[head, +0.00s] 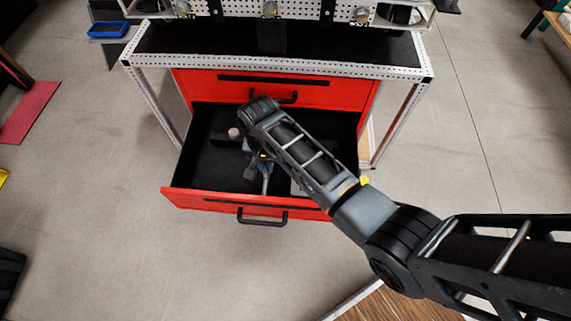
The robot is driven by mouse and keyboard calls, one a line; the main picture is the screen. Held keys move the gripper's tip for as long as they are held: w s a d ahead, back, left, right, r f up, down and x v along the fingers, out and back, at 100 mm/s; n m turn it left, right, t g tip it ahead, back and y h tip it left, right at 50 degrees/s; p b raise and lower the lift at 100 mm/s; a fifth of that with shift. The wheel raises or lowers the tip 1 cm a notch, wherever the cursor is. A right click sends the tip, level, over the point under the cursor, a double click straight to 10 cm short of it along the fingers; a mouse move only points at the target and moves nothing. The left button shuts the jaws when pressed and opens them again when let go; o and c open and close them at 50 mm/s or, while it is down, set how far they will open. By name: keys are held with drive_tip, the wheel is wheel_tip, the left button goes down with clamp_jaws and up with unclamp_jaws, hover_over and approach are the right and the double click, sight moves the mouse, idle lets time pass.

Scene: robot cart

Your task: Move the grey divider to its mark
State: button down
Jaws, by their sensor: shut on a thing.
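The lower red drawer (185,201) of the cart is pulled open and has a dark floor. My arm reaches down into it from the right. My gripper (262,166) is inside the drawer, near its middle, mostly hidden by my wrist. It is shut on a narrow grey piece, which I take for the grey divider (266,184), seen nearly edge-on. The jaws' contact is too small to make out. I cannot tell whether the divider touches the drawer floor. I cannot make out its mark.
A small pale round object (233,133) is in the drawer, left of my wrist. A grey flat thing (298,188) shows partly beside my forearm. The upper red drawer (340,94) is shut. The cart's black top (180,40) is mostly clear. The left part of the open drawer looks free.

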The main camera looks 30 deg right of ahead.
drive_tip(key=w+a, duration=0.1)
drive_tip(key=a, duration=0.1)
drive_tip(key=w+a+b, duration=0.1)
drive_tip(key=a, duration=0.1)
drive_tip(key=w+a, duration=0.2)
drive_tip(key=shift+w, duration=0.1)
drive_tip(key=c, duration=1.1)
unclamp_jaws()
drive_tip(key=shift+d+r+p, duration=0.1)
drive_tip(key=shift+r+p, duration=1.2)
drive_tip(key=shift+r, duration=2.55)
